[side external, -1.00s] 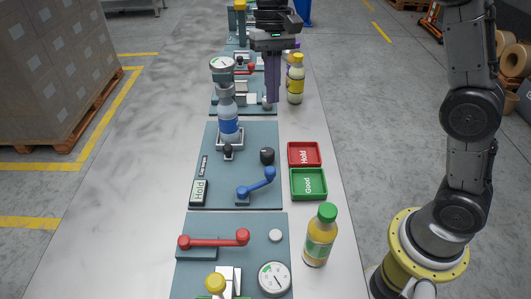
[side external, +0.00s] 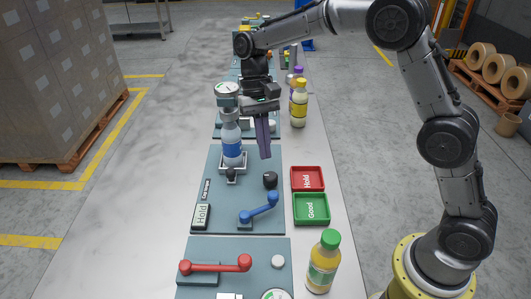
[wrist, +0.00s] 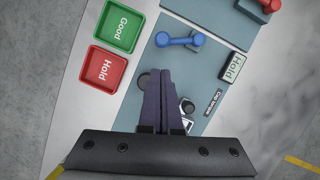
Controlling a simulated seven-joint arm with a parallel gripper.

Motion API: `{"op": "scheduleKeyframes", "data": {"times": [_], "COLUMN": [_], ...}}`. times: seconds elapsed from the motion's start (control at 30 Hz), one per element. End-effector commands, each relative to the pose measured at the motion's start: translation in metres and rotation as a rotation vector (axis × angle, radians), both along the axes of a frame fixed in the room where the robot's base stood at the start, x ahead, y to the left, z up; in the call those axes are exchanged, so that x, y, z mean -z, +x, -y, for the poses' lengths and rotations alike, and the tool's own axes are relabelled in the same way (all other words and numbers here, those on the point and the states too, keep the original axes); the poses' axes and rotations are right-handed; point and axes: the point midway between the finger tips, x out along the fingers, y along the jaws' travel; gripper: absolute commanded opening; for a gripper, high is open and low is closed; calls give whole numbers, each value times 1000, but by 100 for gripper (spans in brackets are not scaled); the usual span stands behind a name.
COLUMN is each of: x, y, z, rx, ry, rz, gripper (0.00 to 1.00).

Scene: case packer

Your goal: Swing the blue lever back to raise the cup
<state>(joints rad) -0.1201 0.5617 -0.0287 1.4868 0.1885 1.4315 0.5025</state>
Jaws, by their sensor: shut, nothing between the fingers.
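The blue lever (side external: 260,208) is mounted on a grey-blue plate (side external: 215,168), its arm slanting up to the right to a round knob. It also shows at the top of the wrist view (wrist: 180,40). A grey cup (side external: 228,102) under a round gauge sits over the top of an upright bottle with a blue label (side external: 232,148); whether they touch is hard to tell. My gripper (side external: 264,156) is shut and empty, its purple fingers pointing down above the plate, right of the bottle and beyond the lever. In the wrist view the fingers (wrist: 160,74) lie together, apart from the lever.
A black knob (side external: 270,180) stands between my fingers and the lever. A red Hold tray (side external: 294,187) and green Good tray (side external: 297,219) lie to the right. A Hold display (side external: 202,215) is left. A red lever (side external: 215,267) and a juice bottle (side external: 322,265) are nearer.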

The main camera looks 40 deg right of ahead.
Motion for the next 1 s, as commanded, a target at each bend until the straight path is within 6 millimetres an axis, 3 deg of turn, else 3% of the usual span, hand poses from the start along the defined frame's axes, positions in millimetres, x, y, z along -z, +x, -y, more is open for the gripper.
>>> {"op": "scheduleKeyframes", "data": {"times": [0.2,0.43,1.0], "x": [37,66,76], "y": [-14,-23,-27], "z": [-6,-11,-12], "rx": [-2,0,3], "ry": [0,0,0], "rz": [-4,-2,0], "gripper": [0,0,0]}}
